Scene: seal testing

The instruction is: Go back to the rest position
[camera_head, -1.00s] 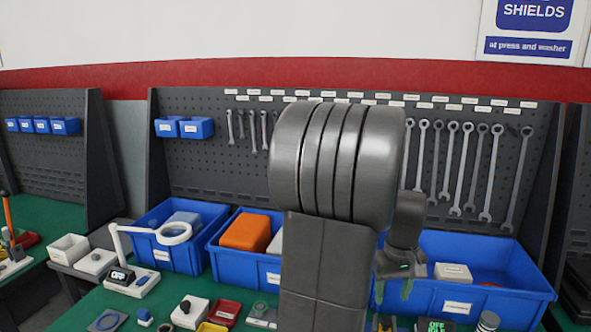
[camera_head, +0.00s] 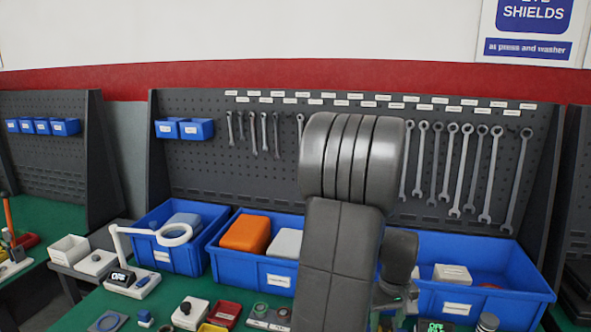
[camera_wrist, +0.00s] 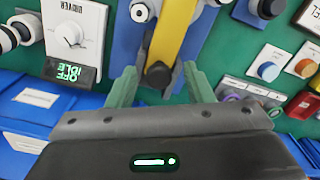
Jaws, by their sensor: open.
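My gripper (camera_wrist: 160,70) shows in the wrist view with its two green fingers spread apart. It is open, and no object is clearly held. A yellow lever (camera_wrist: 170,38) with a dark round knob (camera_wrist: 158,74) on a blue fixture lies beyond and between the fingers; I cannot tell whether anything touches. In the head view my arm stands in front of the bench, and most of my gripper is hidden behind it at the lower right.
In the wrist view a white dial unit (camera_wrist: 74,30) stands left of the fingers and coloured buttons (camera_wrist: 268,71) lie at right. In the head view, blue bins (camera_head: 262,276) line the bench's back, below wrenches (camera_head: 470,165). A ring lamp (camera_head: 172,235) stands at left.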

